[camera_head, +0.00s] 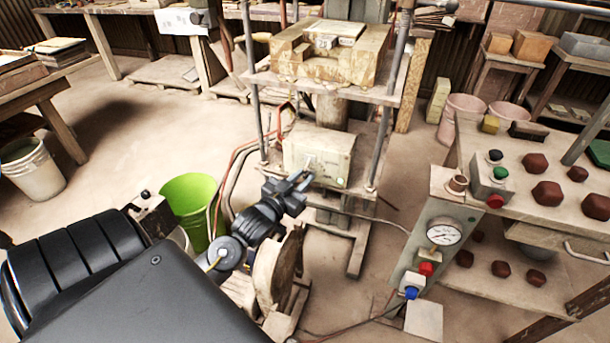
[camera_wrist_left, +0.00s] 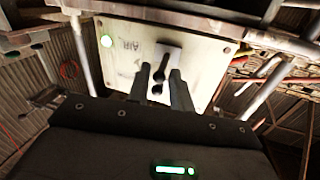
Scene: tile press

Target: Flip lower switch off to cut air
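A pale metal control box (camera_head: 318,152) is mounted low on the press frame. My right gripper is not in view.
The press table (camera_head: 375,93) with wooden blocks stands above the box, between metal posts. Hoses (camera_head: 232,160) hang left of the box. A green bucket (camera_head: 188,190) stands at the left. A gauge panel (camera_head: 440,234) and a cart (camera_head: 515,165) with dark red lumps stand at the right.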

